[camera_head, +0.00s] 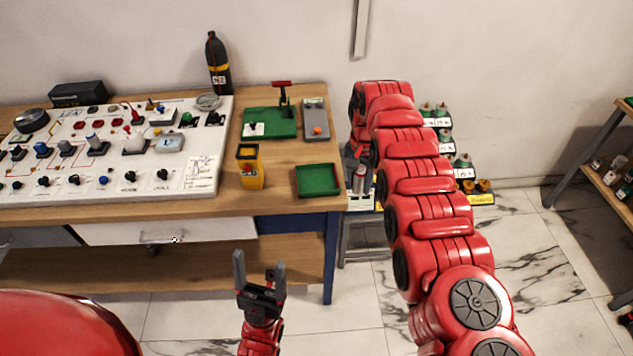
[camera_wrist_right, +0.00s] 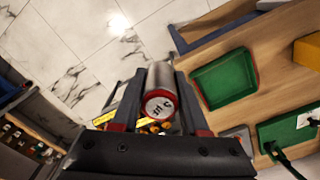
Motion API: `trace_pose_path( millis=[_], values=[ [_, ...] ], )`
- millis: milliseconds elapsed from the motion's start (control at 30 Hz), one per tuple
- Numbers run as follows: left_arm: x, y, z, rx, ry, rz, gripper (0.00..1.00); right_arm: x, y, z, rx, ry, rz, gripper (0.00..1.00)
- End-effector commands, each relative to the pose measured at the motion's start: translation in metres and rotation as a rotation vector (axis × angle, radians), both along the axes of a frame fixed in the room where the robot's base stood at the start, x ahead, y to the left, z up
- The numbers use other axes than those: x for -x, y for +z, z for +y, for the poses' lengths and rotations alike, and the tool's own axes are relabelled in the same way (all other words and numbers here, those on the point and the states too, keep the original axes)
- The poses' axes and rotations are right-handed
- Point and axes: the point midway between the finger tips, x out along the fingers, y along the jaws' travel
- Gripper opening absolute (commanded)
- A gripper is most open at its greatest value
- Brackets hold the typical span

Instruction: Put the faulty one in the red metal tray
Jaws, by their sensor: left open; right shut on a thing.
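My right gripper (camera_wrist_right: 160,95) is shut on a silver cylinder (camera_wrist_right: 158,78) with a red-rimmed end and a white label with dark marks. In the head view the cylinder (camera_head: 358,180) is small and partly hidden, just right of the bench edge, in front of the rack. A square tray (camera_head: 318,181) lies empty at the bench's front right corner. Its inside looks green; in the wrist view the tray (camera_wrist_right: 224,80) shows a reddish outer edge. My left gripper (camera_head: 259,264) is open and empty in front of the bench, below the top.
The white gauge panel (camera_head: 205,172) fills the bench's left. A yellow container (camera_head: 250,170), a green stand (camera_head: 268,124) and a grey device (camera_head: 315,119) surround the tray. A stepped rack (camera_head: 465,172) with several small canisters stands behind my right arm. A dark bottle (camera_head: 217,70) stands at the back.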

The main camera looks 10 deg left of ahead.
Motion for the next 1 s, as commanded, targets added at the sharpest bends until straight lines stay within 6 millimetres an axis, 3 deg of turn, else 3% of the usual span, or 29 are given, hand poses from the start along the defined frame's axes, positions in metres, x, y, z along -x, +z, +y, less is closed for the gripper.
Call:
trace_pose_path(
  millis=[467, 1000],
  values=[
    [0.0, 0.002, 0.0, 0.0, 0.0, 0.0, 0.74, 0.011, -0.016, 0.025, -0.001, -0.037, 0.002, 0.0],
    [0.0, 0.003, 0.0, 0.0, 0.0, 0.0, 0.74, 0.016, -0.022, 0.036, 0.001, -0.056, 0.006, 0.0]
  ],
)
